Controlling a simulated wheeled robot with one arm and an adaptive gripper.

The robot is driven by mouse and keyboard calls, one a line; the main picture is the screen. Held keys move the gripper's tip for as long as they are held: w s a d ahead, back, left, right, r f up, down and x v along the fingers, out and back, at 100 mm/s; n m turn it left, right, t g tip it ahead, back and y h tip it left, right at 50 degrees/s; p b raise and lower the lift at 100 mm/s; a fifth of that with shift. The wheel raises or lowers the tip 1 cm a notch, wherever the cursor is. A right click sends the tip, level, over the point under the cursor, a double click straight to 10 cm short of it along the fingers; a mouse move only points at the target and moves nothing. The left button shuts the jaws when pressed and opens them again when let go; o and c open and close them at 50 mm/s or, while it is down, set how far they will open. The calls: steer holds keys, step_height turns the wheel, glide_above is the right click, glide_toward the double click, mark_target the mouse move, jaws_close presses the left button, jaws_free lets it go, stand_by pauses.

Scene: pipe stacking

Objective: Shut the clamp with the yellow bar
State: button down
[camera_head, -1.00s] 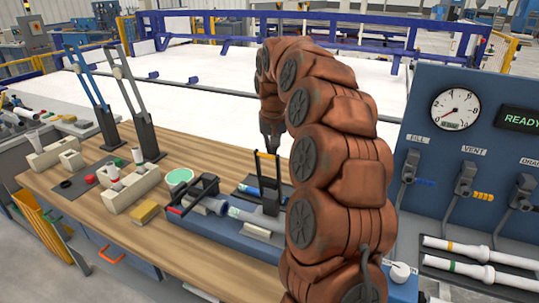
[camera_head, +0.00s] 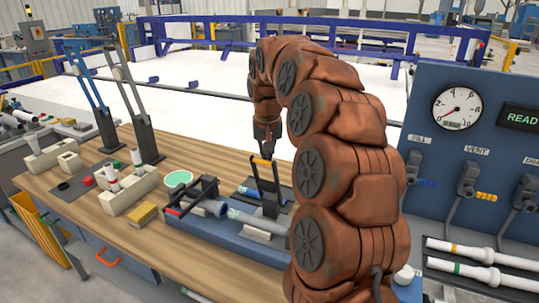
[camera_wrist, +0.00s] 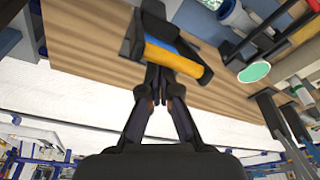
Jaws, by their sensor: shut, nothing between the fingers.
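The clamp with the yellow bar (camera_head: 262,160) stands on the blue bench fixture (camera_head: 225,232), its dark arms upright and the bar at the top, so it looks open. My gripper (camera_head: 265,146) is shut and empty, just above the bar, pointing down. In the wrist view the yellow bar (camera_wrist: 172,62) crosses just ahead of my closed fingertips (camera_wrist: 157,92). I cannot tell whether they touch. A second clamp with a dark bar and a red part (camera_head: 173,212) lies lower on the left, over a grey-blue pipe (camera_head: 212,207).
Two tall levers (camera_head: 143,130) stand at the back left of the wooden bench. A panel with a gauge (camera_head: 457,109) stands on the right.

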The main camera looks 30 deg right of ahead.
steer(key=shift+a, duration=0.1)
steer(key=shift+s+a+f+b, duration=0.15)
steer(key=shift+s+a+b, duration=0.25)
steer(key=shift+a, duration=0.1)
steer(key=shift+s+a+f+b, duration=0.1)
steer(key=shift+s+a+b, duration=0.2)
steer(key=shift+a, duration=0.2)
steer(key=shift+s+a+f+b, duration=0.2)
steer(key=shift+s+a+b, duration=0.1)
steer(key=shift+a+b, duration=0.15)
steer(key=shift+s+a+f+b, duration=0.2)
steer(key=shift+s+a+b, duration=0.1)
steer(key=shift+a, duration=0.25)
steer(key=shift+f, duration=0.1)
steer(key=shift+s+a+f+b, duration=0.3)
steer(key=shift+a+b, duration=0.1)
steer(key=shift+a, duration=0.1)
steer(key=shift+s+a+f+b, duration=0.25)
steer(key=shift+a+b, duration=0.1)
steer(key=shift+a, duration=0.2)
steer(key=shift+s+a+f+b, duration=0.5)
steer(key=shift+a+f+b, duration=0.2)
steer(key=shift+a, duration=0.1)
